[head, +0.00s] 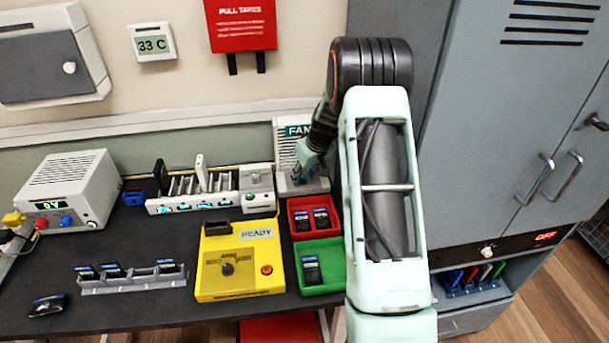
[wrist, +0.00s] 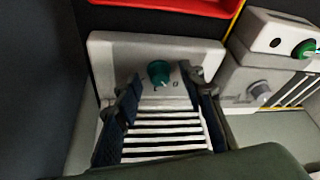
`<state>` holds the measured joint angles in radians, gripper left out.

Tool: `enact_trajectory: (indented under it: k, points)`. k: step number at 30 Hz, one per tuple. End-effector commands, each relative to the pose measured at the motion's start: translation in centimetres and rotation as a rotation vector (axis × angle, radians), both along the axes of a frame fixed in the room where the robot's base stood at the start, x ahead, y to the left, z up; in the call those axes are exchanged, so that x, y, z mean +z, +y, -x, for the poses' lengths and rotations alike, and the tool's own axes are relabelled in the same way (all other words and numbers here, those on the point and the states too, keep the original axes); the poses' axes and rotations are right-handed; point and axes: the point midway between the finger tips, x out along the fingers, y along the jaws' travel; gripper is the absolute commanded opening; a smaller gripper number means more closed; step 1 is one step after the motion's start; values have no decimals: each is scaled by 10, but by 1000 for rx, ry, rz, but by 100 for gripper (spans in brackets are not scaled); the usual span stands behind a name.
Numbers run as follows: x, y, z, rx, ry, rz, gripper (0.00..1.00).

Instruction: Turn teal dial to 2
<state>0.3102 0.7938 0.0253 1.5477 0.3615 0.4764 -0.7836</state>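The teal dial (wrist: 158,72) sits on the front of a pale grey fan box (wrist: 110,50) with dark vent slots. Small marks show beside the dial, one looking like a 0, but its pointer setting is too small to read. My gripper (wrist: 160,88) is open, with one dark finger on each side of the dial and a gap visible between each finger and it. In the head view, my gripper (head: 312,160) is at the fan box (head: 283,140), which carries a FAN label. The dial is not clearly visible there behind my gripper.
A charger rack (head: 222,203) stands left of the fan box; its green knob (wrist: 305,48) shows in the wrist view. Red (head: 330,228) and green (head: 333,280) bins and a yellow tester (head: 215,285) lie in front. A grey cabinet (head: 480,120) is on the right.

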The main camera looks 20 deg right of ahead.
Motion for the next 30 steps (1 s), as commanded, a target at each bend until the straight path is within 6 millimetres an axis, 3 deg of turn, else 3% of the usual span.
enact_trajectory:
  k: [6,17,30]
  points:
    - [0,0,0,0,0,0,37]
    - [0,0,0,0,0,0,0]
    - [-1,2,1,-86,2,2,0]
